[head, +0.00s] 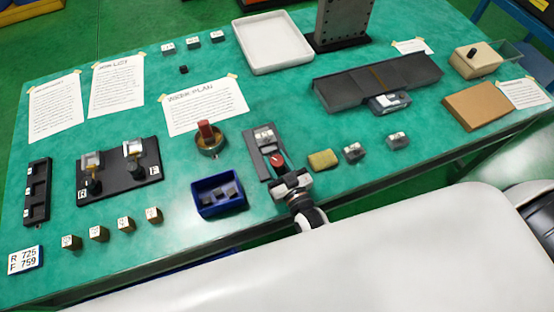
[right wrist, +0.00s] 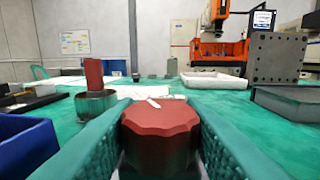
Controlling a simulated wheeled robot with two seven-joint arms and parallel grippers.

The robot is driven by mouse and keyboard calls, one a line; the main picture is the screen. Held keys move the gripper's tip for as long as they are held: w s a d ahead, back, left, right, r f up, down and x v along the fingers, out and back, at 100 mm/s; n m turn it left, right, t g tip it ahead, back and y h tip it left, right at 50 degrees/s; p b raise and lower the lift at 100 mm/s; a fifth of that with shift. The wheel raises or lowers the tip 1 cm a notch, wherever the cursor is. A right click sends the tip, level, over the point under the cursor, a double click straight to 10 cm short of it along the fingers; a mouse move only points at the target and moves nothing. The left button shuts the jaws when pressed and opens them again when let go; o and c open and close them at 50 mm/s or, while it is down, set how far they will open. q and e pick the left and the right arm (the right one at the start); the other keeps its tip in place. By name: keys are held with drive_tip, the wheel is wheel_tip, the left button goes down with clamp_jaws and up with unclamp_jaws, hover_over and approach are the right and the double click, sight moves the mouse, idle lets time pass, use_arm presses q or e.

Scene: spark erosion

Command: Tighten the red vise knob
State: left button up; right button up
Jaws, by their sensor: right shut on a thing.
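The red vise knob (head: 278,160) sits at the near end of the small dark vise (head: 257,145), near the table's front edge. In the head view my right gripper (head: 284,175) reaches over the front edge to the knob. In the right wrist view the knob (right wrist: 160,128) fills the space between two teal ribbed fingers, which press on its left and right sides. The right gripper is shut on it. A light block with a label lies in the vise farther up. My left gripper is not in view.
A blue bin (head: 218,195) with dark pieces stands left of the vise. A brass cup with a red block (head: 206,133) is behind it. A yellow sponge (head: 323,160) and small labelled blocks lie close on the right. A white tray (head: 272,43) is at the back.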

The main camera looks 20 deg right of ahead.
drive_tip(key=shift+r+m+h, duration=0.1)
drive_tip(key=shift+m+h, duration=0.2)
drive_tip(key=shift+h, duration=0.2)
drive_tip(key=o, duration=1)
drive_tip(key=shift+s, duration=0.2)
drive_tip(key=s, duration=0.3)
drive_tip(key=s+b, duration=0.1)
drive_tip(key=s, duration=0.3)
drive_tip(key=s+d+b, duration=0.1)
drive_tip(key=s, duration=0.3)
drive_tip(key=shift+s, duration=0.25)
drive_tip(key=shift+w, duration=0.1)
